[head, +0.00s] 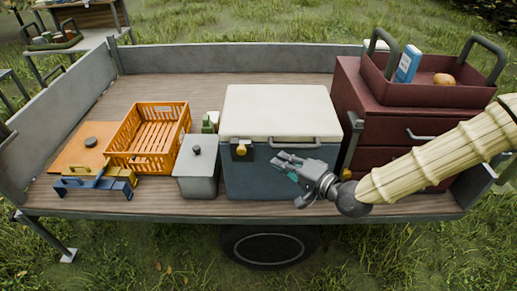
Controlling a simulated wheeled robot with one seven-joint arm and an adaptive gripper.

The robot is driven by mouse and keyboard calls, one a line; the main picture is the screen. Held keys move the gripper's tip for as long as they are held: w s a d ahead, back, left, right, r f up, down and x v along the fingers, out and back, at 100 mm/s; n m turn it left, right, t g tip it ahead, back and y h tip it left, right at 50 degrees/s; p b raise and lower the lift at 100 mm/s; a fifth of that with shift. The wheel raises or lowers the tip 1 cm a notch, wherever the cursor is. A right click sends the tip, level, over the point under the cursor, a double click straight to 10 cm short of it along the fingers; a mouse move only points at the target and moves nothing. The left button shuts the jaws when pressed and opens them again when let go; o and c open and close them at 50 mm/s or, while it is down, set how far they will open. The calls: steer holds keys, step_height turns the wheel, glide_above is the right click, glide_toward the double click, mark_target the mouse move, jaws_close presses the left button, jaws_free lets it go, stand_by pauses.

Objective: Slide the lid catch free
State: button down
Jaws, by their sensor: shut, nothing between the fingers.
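A blue-grey chest (279,178) with a cream lid (280,112) stands in the middle of the trailer bed. The lid is down, with a dark bar handle (290,143) along its front edge. A yellow catch (241,150) sits at the front left, just below the lid. My gripper (278,165) is in front of the chest, right of and a little below the catch, and apart from it. Its fingers are shut with nothing between them, pointing left. My arm comes in from the right and hides part of the red drawers.
Left of the chest are a grey lidded box (197,174), a green bottle (209,123) and an orange crate (150,134). A blue tool (95,184) lies farther left. Red drawers (375,124) stand close on the right, bearing a red tray (428,88) with high handles.

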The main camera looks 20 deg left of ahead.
mark_target(245, 148)
steer(key=shift+a, duration=0.1)
steer(key=shift+p+x, duration=1.65)
steer(key=shift+x, duration=3.25)
steer(key=shift+f, duration=0.1)
steer(key=a, duration=0.1)
steer(key=a+b, duration=0.1)
steer(key=shift+s+a+f, duration=0.1)
steer(key=shift+s+a, duration=0.2)
steer(key=shift+s, duration=0.05)
steer(key=shift+a, duration=0.25)
steer(key=shift+d, duration=0.1)
steer(key=shift+s, duration=0.1)
